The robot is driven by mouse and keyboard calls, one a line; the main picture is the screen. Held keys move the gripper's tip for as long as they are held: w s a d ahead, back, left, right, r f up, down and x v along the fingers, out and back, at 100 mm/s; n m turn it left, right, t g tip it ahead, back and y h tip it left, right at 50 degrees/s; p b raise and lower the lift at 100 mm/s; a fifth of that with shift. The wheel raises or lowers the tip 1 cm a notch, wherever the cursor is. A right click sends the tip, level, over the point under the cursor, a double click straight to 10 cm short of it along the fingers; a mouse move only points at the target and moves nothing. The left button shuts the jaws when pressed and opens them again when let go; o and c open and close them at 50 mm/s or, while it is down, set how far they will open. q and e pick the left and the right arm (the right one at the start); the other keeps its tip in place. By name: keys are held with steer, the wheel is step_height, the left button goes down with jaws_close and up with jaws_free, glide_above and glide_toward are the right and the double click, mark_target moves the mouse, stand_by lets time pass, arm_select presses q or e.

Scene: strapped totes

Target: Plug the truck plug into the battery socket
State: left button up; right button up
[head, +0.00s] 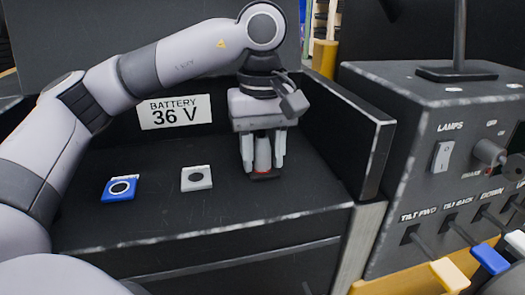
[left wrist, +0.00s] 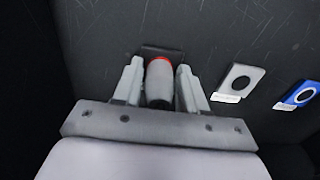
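The truck plug (head: 263,154) is a grey, rounded cylinder with a red ring at its lower end. It stands upright on a dark square socket (head: 264,177) on the battery compartment's black floor. The plug (left wrist: 160,84) and part of the dark socket (left wrist: 150,51) also show in the left wrist view. How deep the plug sits cannot be told. My left gripper (head: 263,166) points down with one finger on each side of the plug. Narrow gaps show between fingers and plug, so it looks open around it. My right gripper is not in view.
A grey socket tile (head: 196,179) and a blue socket tile (head: 119,188) lie left of the plug. A "BATTERY 36 V" label (head: 175,112) is on the back wall. A side wall (head: 350,130) and a control box (head: 440,150) with levers stand to the right.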

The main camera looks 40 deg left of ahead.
arm_select(q)
steer(key=shift+o, duration=0.9)
step_height(320, 180, up, 7)
steer(key=shift+f+p, duration=0.2)
steer(key=shift+p, duration=0.5)
steer(key=shift+r, duration=0.3)
